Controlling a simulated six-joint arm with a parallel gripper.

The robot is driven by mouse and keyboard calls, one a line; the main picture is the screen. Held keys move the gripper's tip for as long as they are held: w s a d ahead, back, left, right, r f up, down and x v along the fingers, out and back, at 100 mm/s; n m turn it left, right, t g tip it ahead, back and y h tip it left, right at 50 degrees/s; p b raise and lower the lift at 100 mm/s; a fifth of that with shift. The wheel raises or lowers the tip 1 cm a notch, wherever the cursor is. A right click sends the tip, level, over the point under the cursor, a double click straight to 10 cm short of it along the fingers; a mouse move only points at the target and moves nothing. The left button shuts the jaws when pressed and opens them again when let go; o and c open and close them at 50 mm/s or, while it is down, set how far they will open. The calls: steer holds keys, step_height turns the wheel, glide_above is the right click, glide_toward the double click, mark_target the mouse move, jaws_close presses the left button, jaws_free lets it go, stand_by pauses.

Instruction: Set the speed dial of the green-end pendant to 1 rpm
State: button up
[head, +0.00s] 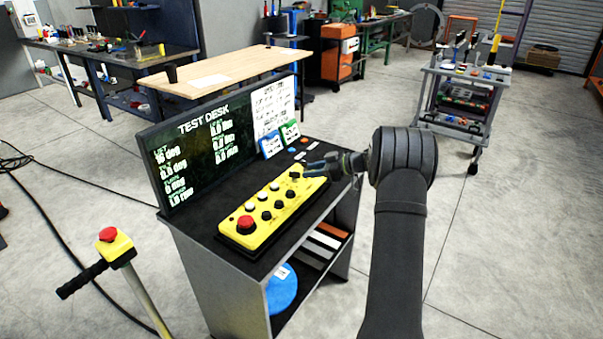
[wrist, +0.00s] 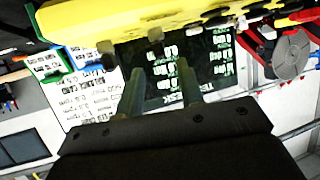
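A yellow pendant (head: 270,205) lies on the dark desk top, with a red button (head: 245,222) at its near-left end and several black knobs and pale buttons along it. I cannot make out a green end on it. My gripper (head: 318,168) is at the pendant's far-right end, close to a black dial (head: 295,173). In the wrist view the two fingers of my gripper (wrist: 160,72) are apart, with nothing seen between them.
A "TEST DESK" screen (head: 205,150) stands along the desk's back, its readings partly legible. A white sheet (head: 275,105), a blue card (head: 271,145) and a green card (head: 290,133) are behind the pendant. A post with a red stop button (head: 108,234) stands at left.

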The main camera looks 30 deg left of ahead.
mark_target(299, 173)
steer(key=v, duration=1.2)
steer(key=shift+r, duration=0.15)
steer(key=x, duration=1.7)
steer(key=shift+s+a+f, duration=0.1)
steer(key=shift+f, duration=0.15)
